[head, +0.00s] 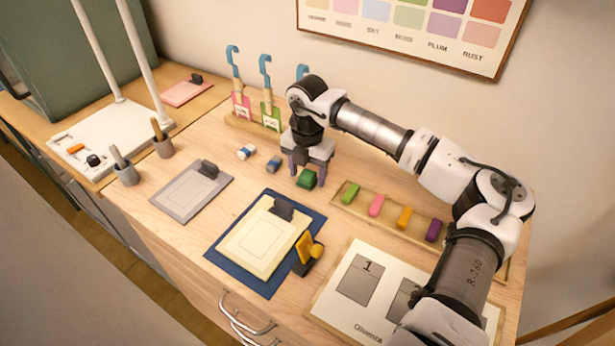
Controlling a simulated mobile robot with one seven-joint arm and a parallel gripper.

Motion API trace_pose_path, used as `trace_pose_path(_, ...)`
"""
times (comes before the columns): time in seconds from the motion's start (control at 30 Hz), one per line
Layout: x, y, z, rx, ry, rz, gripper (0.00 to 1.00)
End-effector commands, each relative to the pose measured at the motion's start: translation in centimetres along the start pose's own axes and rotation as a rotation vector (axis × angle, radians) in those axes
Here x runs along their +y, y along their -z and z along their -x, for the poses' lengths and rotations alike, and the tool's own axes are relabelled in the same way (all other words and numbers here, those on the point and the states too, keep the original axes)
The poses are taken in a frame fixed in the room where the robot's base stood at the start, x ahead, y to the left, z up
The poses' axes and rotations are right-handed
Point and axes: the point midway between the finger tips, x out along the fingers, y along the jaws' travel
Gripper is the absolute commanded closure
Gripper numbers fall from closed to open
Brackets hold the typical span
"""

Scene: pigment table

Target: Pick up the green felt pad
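A small dark green block (307,178), which looks like the green felt pad, lies on the wooden table near the middle of the head view. My gripper (307,168) points down right at it, with its two purple-grey fingers spread apart, one to each side. The fingertips are close to the pad's level in the picture. I cannot tell whether either finger touches it or whether the pad is fully between them. Part of the pad's far side is hidden by the gripper.
A small blue-grey block (274,164) and a white-blue roll (246,152) lie left of the pad. A wooden tray (388,229) with several coloured sticks is to the right. A blue mat (226,259) with a cream board lies in front.

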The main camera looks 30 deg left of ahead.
Motion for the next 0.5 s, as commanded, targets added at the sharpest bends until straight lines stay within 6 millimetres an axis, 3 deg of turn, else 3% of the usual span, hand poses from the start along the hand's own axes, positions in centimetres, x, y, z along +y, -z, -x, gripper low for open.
trace_pose_path(0.03, 0.00, 0.00, 0.02, 0.000, 0.000, 0.000, 0.48)
trace_pose_path(0.33, 0.00, 0.00, 0.05, 0.000, 0.000, 0.000, 0.88)
trace_pose_path(0.5, 0.00, -0.01, 0.07, 0.000, 0.000, 0.000, 0.90)
